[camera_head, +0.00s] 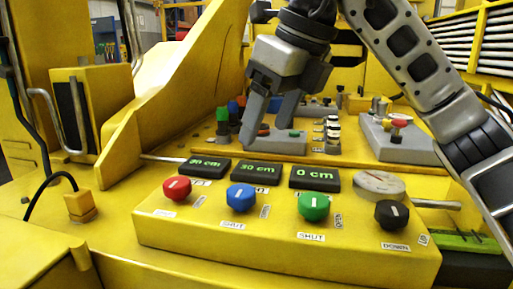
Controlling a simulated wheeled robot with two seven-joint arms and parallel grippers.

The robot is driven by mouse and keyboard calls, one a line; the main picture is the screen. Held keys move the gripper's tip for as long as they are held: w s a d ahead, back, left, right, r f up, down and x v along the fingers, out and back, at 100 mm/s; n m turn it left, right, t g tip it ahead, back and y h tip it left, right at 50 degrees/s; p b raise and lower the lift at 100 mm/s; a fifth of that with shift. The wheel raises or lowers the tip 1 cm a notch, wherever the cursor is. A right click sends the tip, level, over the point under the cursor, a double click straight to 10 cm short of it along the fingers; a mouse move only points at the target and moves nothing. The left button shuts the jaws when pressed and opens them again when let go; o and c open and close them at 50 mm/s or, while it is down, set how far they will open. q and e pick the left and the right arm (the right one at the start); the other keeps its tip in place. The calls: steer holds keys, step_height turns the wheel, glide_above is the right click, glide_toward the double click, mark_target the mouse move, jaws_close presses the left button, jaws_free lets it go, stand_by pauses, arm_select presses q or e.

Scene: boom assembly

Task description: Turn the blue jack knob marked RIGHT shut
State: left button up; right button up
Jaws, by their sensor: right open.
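The blue knob (241,198) sits on the front face of a yellow control box, between a red knob (177,189) and a green knob (314,207). A white line marks its top. A label reading SHUT (233,226) lies below it, and a small side label beside it is too small to read. My right gripper (264,130) is open and empty, pointing down behind the box, above and beyond the blue knob and apart from it. My left gripper is not in view.
Three black displays stand behind the knobs; the middle one (255,169) reads 30 cm and the right one (314,178) reads 0 cm. A black knob (391,214) labelled DOWN and a round gauge (379,185) are at right. Grey panels with small controls lie behind.

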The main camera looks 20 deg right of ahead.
steer(key=v, duration=0.3)
stand_by(0.5)
